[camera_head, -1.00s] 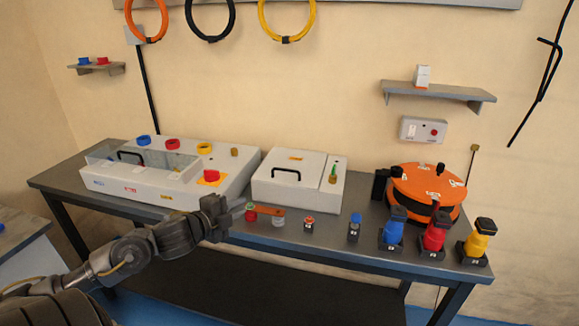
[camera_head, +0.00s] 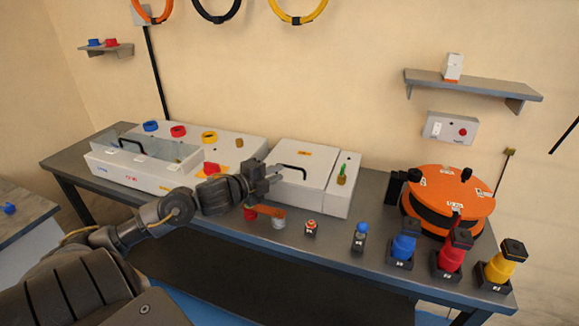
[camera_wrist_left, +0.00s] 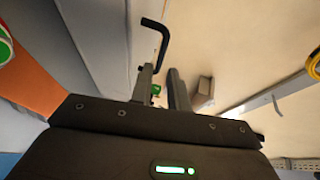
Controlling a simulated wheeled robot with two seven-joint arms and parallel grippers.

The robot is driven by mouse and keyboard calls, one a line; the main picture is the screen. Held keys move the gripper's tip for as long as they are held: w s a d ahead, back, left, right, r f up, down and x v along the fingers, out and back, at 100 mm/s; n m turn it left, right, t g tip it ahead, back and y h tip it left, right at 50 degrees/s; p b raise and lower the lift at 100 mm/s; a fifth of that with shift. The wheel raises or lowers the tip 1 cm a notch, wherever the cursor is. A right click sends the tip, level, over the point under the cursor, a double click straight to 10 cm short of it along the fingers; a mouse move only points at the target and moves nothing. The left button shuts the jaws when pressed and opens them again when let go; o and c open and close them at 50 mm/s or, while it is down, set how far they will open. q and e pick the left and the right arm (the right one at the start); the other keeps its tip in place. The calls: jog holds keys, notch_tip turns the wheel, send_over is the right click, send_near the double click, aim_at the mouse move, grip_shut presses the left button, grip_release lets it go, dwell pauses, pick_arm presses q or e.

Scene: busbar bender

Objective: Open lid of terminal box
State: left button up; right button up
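A white box (camera_head: 298,195) with a flat lid stands in the middle of the table; I take it for the terminal box. A black handle (camera_head: 291,169) is on its lid, and the lid looks closed. My left gripper (camera_head: 275,173) is just left of the handle. In the left wrist view my left gripper (camera_wrist_left: 162,88) has its two fingers apart with nothing held between them. The black handle (camera_wrist_left: 155,42) shows beyond the fingertips, nearest the left finger; I cannot tell if they touch. My right gripper is not in view.
A longer white box (camera_head: 140,175) with a clear cover and colored rings is at left. An orange reel (camera_head: 447,190) is at right. Blue (camera_head: 403,247), red (camera_head: 453,252) and yellow (camera_head: 502,262) connectors line the front edge.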

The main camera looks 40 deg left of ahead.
pick_arm(q)
jog(key=x, duration=0.6)
jog(key=shift+w+f+p, duration=0.1)
jog(key=shift+w+p, duration=0.2)
jog(key=shift+p, duration=0.1)
grip_shut()
